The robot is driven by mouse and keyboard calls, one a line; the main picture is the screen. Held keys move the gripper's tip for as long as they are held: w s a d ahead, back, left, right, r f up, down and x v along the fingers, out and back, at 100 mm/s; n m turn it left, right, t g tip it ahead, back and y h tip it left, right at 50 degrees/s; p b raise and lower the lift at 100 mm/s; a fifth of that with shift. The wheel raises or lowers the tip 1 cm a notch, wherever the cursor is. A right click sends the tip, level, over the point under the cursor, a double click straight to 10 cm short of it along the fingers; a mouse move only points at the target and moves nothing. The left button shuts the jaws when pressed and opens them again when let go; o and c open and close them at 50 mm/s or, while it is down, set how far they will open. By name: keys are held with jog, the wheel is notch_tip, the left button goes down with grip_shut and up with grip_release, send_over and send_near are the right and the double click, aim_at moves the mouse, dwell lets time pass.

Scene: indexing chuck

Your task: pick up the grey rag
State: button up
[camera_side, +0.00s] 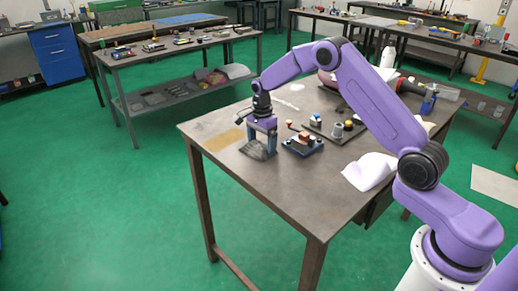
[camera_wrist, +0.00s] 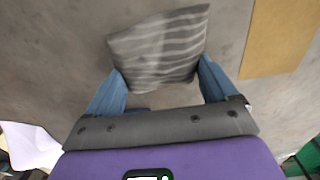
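The grey rag (camera_wrist: 158,45) is a flat, striped square of cloth on the table in the wrist view. It also shows in the side view (camera_side: 255,151), under my gripper near the table's left part. My gripper (camera_wrist: 162,68) points down with its two blue fingers spread wide, one on each side of the rag's near part. In the side view my gripper (camera_side: 261,146) is low over the table at the rag. I cannot tell whether the fingertips touch the cloth.
A tan patch (camera_side: 223,140) lies on the table left of the rag. A small dark-blue-based fixture (camera_side: 303,146) stands close to the right of my gripper. A dark plate with knobs (camera_side: 335,130) is further right, and a white cloth (camera_side: 369,171) lies near the right edge.

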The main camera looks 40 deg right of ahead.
jog(key=shift+c, duration=0.7)
jog(key=shift+r, duration=0.15)
jog(key=shift+r, duration=0.65)
jog(key=s+r, duration=1.1)
jog(key=s, duration=0.3)
jog(key=shift+a+r, duration=0.25)
jog(key=shift+a, duration=0.1)
